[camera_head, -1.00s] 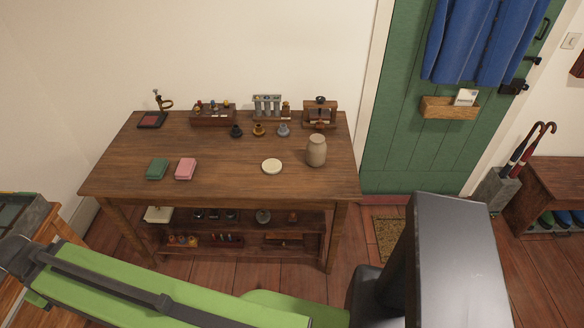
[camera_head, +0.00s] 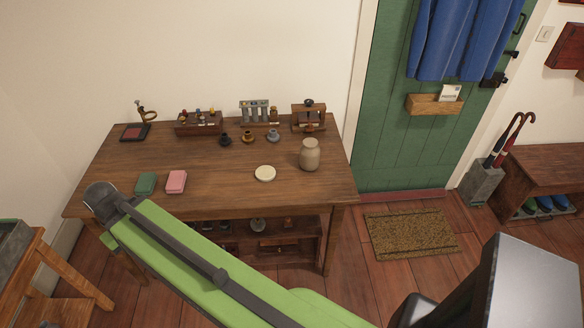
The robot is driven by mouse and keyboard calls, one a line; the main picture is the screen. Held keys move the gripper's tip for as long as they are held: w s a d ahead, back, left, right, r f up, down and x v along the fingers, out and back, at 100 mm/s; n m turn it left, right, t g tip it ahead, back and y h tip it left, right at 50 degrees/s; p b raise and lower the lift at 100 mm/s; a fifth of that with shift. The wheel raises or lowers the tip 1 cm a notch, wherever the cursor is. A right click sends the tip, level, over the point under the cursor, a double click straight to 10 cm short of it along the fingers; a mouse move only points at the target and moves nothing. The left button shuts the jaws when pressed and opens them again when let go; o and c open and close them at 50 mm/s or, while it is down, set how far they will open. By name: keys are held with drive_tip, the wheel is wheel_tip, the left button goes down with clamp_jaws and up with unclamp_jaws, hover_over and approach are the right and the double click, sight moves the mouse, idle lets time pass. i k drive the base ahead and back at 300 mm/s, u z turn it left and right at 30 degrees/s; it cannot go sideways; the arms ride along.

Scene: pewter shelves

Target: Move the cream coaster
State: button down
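The cream coaster (camera_head: 265,173) is a small round pale disc lying flat on the wooden table (camera_head: 220,181), right of the middle and towards the front. A beige stoneware jar (camera_head: 310,155) stands just to its right, apart from it. My green arm reaches across the lower part of the view to the table's front left corner. The fingers of my gripper cannot be made out there. Nothing covers the coaster.
A pink block (camera_head: 176,181) and a green block (camera_head: 146,183) lie left on the tabletop. Small pots, a bottle rack (camera_head: 199,123) and a tube rack (camera_head: 255,112) line the back. A doormat (camera_head: 411,233) lies before the green door (camera_head: 385,120).

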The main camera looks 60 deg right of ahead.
sight(265, 173)
drive_tip(key=z, duration=0.1)
drive_tip(key=i, duration=1)
